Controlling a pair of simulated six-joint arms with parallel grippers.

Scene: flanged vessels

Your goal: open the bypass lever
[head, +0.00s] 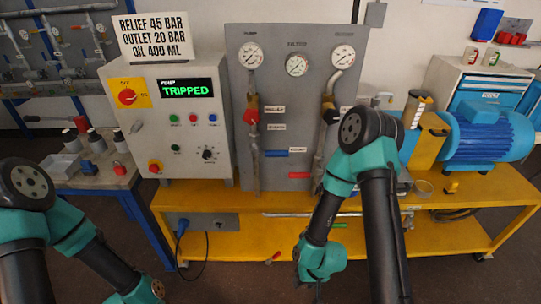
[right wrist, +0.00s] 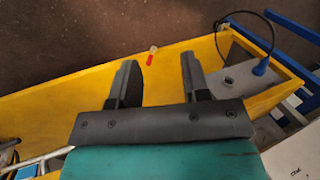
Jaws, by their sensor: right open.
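A grey panel (head: 286,95) stands upright on the yellow bench. It carries a blue lever handle (head: 275,153) and a red lever handle (head: 299,175), both roughly level; the small labels beside them are too small to read, so I cannot tell which is the bypass lever. My right gripper (head: 318,289) hangs low in front of the bench, below and apart from the panel. In the right wrist view its two fingers (right wrist: 159,68) are spread with nothing between them. My left arm enters at the lower left; its gripper is out of frame.
A control box (head: 168,120) with a lit "TRIPPED" display stands left of the panel. A blue motor (head: 487,135) sits at the right of the yellow bench (head: 465,190). A small red-ended item (right wrist: 151,52) lies near the yellow edge. My right arm crosses the panel's right side.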

